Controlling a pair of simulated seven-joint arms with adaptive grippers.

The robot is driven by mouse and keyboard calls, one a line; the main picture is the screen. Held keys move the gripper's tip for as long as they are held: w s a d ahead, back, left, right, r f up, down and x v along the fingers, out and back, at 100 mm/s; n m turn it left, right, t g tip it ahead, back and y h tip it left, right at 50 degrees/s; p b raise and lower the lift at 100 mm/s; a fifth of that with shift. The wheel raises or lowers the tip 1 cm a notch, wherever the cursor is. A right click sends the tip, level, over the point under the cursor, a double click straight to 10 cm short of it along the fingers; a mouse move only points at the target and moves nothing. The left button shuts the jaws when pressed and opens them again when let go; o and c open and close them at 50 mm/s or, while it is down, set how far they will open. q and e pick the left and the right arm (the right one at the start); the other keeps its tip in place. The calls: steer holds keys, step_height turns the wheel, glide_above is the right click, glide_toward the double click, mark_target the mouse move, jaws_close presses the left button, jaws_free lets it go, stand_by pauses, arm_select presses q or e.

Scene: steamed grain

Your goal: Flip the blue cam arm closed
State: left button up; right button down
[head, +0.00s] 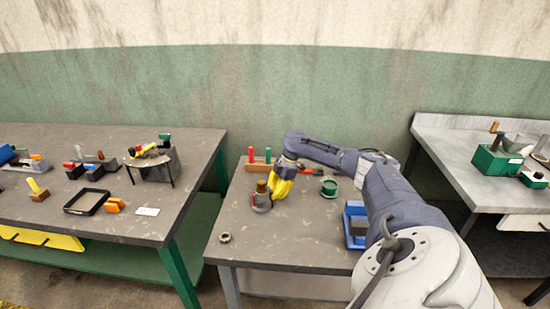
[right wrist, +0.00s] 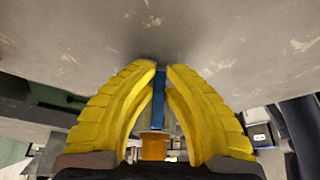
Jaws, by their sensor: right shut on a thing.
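My right gripper (head: 277,194) is at the middle table, its yellow fingers pointing down just right of a small grey fixture (head: 262,205) with a brown top. In the right wrist view, the fingertips (right wrist: 160,68) close on a narrow blue bar, which looks like the blue cam arm (right wrist: 158,88). An orange part (right wrist: 154,146) shows below the bar between the fingers. The head view does not show the cam arm clearly, as the fingers hide it. My left gripper is in neither view.
A wooden block with red and green pegs (head: 252,156) stands behind the fixture. A green cup (head: 329,187) and a blue bin (head: 352,236) are to the right. A small ring (head: 225,238) lies front left. The middle table's front is mostly clear.

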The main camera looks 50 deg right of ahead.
steer(key=shift+a+f, duration=0.1)
steer(key=shift+w+a+f+t+y, duration=0.1)
steer(key=shift+a+t+y, duration=0.15)
steer(key=shift+y, duration=0.45)
steer(key=c, duration=1.5)
jaws_free()
steer(key=shift+o, duration=0.2)
steer(key=shift+d, duration=0.15)
steer(key=v, duration=1.2)
